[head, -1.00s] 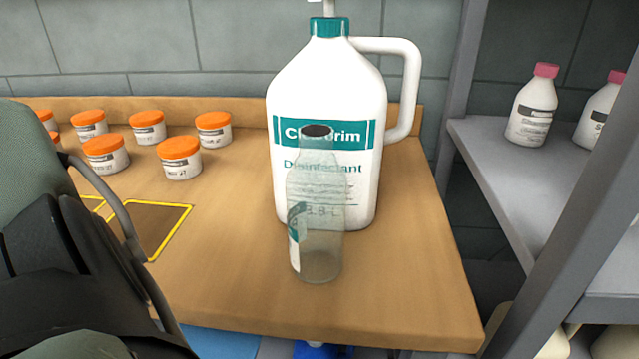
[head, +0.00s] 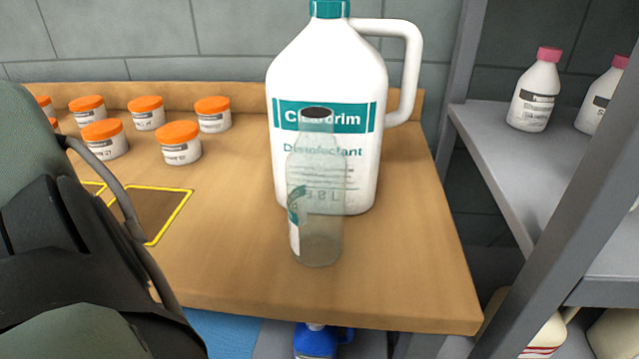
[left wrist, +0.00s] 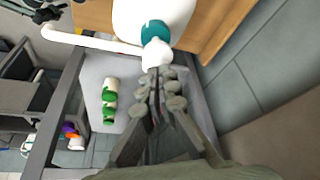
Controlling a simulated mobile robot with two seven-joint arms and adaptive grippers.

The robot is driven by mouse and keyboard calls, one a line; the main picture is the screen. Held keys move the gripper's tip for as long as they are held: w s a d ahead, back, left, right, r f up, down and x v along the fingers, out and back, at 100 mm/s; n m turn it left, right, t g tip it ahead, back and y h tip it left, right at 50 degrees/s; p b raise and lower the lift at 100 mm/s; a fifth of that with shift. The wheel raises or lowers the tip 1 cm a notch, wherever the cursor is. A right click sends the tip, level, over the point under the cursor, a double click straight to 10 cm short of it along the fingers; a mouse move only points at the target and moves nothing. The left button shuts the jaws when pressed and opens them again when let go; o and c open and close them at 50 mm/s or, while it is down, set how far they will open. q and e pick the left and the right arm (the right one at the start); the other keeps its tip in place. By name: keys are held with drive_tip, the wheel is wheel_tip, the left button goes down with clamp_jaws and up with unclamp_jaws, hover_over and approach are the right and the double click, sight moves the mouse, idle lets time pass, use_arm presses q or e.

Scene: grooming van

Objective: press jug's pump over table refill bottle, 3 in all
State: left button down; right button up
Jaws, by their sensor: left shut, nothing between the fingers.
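The white jug (head: 330,75) with a teal collar stands on the wooden table (head: 400,285). Its pump top is cut off by the upper edge of the head view. In the left wrist view the jug (left wrist: 150,12) shows from above, with its teal collar (left wrist: 155,32) and white pump head (left wrist: 157,54). The clear, uncapped refill bottle (head: 318,225) stands upright in front of the jug; its fill level is hard to tell. My left gripper (left wrist: 160,76) is shut and empty, its fingertips at the pump head; whether they touch is unclear. My right gripper is out of view.
Several orange-lidded jars (head: 180,145) stand at the table's back left, near a yellow-outlined square (head: 155,210). A grey shelf (head: 500,150) with pink-capped bottles (head: 535,90) is at the right. A blue object (head: 315,342) is below the table edge.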

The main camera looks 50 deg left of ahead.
use_arm(q)
drive_tip(key=shift+f+b, duration=0.35)
drive_tip(key=shift+f, duration=1.35)
drive_tip(key=shift+r+p, duration=1)
drive_tip(key=shift+r, duration=0.7)
drive_tip(key=shift+f, duration=0.1)
